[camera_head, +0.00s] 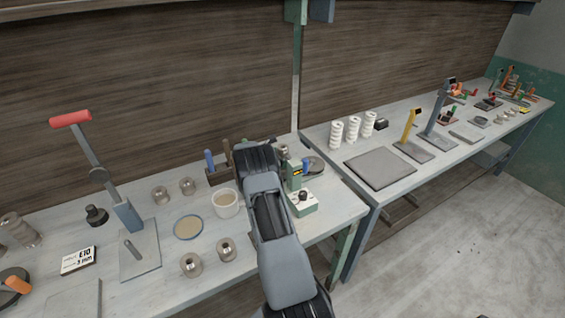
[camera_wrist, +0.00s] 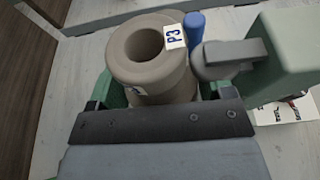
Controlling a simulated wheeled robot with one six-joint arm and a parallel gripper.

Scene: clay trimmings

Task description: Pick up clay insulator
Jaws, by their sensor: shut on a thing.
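The clay insulator (camera_wrist: 150,58) is a grey-brown, stepped, hollow cylinder with a white P3 label, seen from above in the wrist view. My gripper (camera_wrist: 155,92) is shut on it; the dark bar across the front hides its lower part. Green pieces show on both sides of the insulator. A green instrument (camera_wrist: 290,50) with a grey arm stands close on its right; I cannot tell whether they touch. In the head view my arm covers most of the gripper and the held insulator.
The green instrument (camera_head: 294,174) stands on the near bench right of my arm. A cup (camera_head: 225,204), a blue-rimmed dish (camera_head: 188,228) and several loose clay rings lie left. A lever press (camera_head: 128,214) stands further left. White insulators (camera_head: 336,135) stand on the far bench.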

